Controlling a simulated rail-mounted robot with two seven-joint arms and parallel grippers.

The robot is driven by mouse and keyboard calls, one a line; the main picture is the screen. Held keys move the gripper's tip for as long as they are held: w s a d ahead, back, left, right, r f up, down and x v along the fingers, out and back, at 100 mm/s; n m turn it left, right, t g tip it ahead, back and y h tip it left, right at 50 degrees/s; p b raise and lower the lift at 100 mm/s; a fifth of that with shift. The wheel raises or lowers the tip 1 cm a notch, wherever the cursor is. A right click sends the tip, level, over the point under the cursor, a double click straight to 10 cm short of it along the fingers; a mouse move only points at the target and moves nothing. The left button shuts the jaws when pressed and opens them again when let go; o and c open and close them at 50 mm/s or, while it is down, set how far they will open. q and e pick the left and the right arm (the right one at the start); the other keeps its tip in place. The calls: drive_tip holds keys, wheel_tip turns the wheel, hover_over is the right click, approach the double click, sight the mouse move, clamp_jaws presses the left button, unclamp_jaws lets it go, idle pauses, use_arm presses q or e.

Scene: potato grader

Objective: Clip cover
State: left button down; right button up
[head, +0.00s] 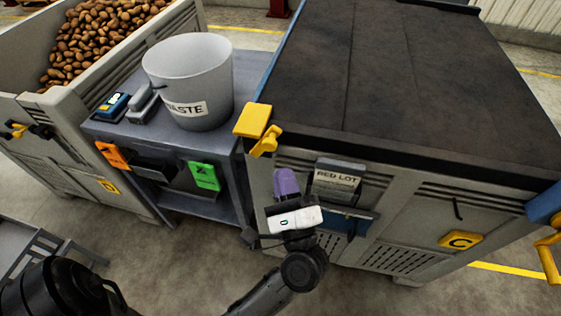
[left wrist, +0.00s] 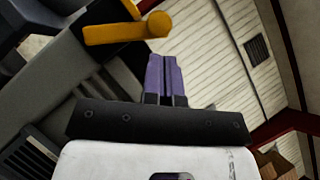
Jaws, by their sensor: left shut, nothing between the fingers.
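A dark cover (head: 425,80) lies over the top of the large grey crate (head: 400,222) marked C. A yellow clip (head: 252,120) sits at the cover's near left corner, with its yellow lever (head: 266,142) hanging at the crate's front. The yellow lever also shows in the left wrist view (left wrist: 128,30). A second clip, blue with a yellow handle (head: 548,250), is at the right edge, partly cut off. My left gripper (head: 286,174) has purple fingers, shut and empty, in front of the crate and below the yellow clip. The fingers show together in the left wrist view (left wrist: 164,62). My right gripper is out of view.
A RED LOT label holder (head: 338,178) is on the crate front, right of my gripper. Left stands a grey bench (head: 215,142) with a WASTE bucket (head: 190,85) and orange and green tags. A crate of potatoes (head: 95,45) is further left. Concrete floor is open in front.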

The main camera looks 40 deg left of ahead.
use_arm(q)
drive_tip(key=v, duration=1)
idle(0.4)
